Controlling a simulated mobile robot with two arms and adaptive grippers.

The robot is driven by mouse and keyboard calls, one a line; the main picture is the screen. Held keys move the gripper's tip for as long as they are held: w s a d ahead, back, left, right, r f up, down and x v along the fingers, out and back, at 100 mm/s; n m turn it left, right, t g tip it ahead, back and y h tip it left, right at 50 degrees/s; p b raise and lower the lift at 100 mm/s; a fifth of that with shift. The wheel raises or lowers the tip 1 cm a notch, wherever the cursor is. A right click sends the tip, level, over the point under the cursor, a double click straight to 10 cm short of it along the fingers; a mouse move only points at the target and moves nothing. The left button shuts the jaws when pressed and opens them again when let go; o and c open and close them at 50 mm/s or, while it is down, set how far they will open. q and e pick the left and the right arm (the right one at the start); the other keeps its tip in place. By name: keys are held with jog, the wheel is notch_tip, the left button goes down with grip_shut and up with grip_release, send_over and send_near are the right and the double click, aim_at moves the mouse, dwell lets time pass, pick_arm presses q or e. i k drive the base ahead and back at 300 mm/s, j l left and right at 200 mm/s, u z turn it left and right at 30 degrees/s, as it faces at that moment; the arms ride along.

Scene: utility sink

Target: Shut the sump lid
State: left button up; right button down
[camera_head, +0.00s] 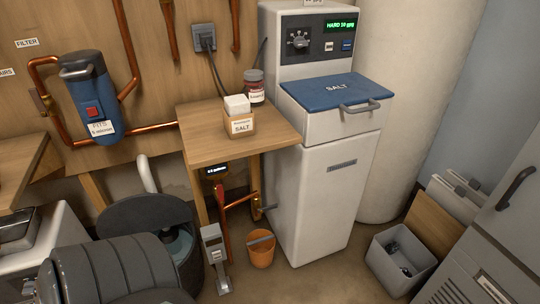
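The sump appears to be the dark round basin (188,262) on the floor at the lower left, with a bluish-grey inside partly showing at its right. A dark, flat, rounded piece (140,213) stands at its back and left and looks like the lid, raised off the opening. My dark ribbed arm (110,272) covers the front left of the basin, so the near rim and any hinge are hidden. Neither of my grippers can be made out in this view.
A grey upright fixture with a foot-like piece (213,245) stands right beside the basin. An orange bucket (261,252) is further right. A wooden table (215,145) and the white softener cabinet (325,190) stand behind. A grey bin (385,264) is at the right; floor before the cabinet is clear.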

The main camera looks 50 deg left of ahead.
aim_at(146, 212)
jog(key=u, duration=2.65)
